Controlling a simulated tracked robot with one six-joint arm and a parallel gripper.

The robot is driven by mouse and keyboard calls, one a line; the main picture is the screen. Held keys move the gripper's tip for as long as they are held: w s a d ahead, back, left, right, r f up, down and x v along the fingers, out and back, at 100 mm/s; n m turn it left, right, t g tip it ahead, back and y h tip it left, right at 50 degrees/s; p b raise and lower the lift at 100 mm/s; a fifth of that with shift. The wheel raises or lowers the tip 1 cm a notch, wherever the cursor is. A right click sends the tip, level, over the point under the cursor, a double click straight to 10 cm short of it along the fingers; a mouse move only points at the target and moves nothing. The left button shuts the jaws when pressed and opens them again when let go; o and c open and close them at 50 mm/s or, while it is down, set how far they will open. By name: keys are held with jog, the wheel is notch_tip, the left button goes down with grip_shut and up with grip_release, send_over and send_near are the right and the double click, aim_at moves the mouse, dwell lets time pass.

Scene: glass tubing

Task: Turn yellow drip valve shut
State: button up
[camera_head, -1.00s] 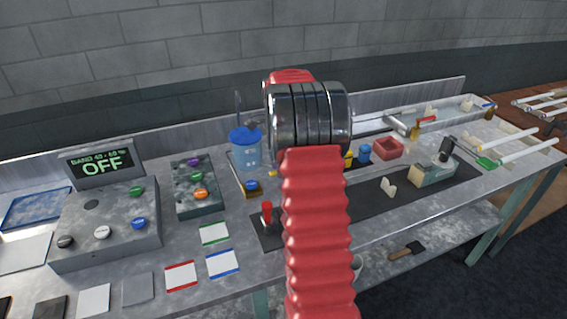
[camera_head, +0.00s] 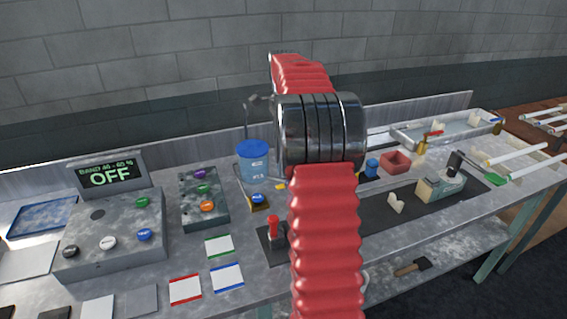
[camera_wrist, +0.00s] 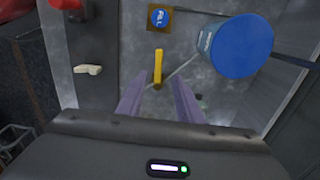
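The yellow drip valve handle (camera_wrist: 158,65) shows in the wrist view as a short bar, pointing up the picture. My gripper (camera_wrist: 160,80) is open, its two purple fingers on either side of the lower end of the handle, with gaps visible. Whether either finger touches it I cannot tell. The blue-lidded tank (camera_wrist: 236,48) stands to the right of the handle, and a thin rod runs between them. In the head view the tank (camera_head: 254,165) is left of my red arm; my gripper is hidden there, and a small yellow piece shows beside the tank.
A blue FILL button (camera_wrist: 160,17) sits beyond the handle in the wrist view. A cream peg (camera_wrist: 88,70) lies to the left.

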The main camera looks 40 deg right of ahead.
notch_tip(320, 180, up, 3)
jog(key=shift+f, duration=0.2)
jog(key=shift+c, duration=0.5)
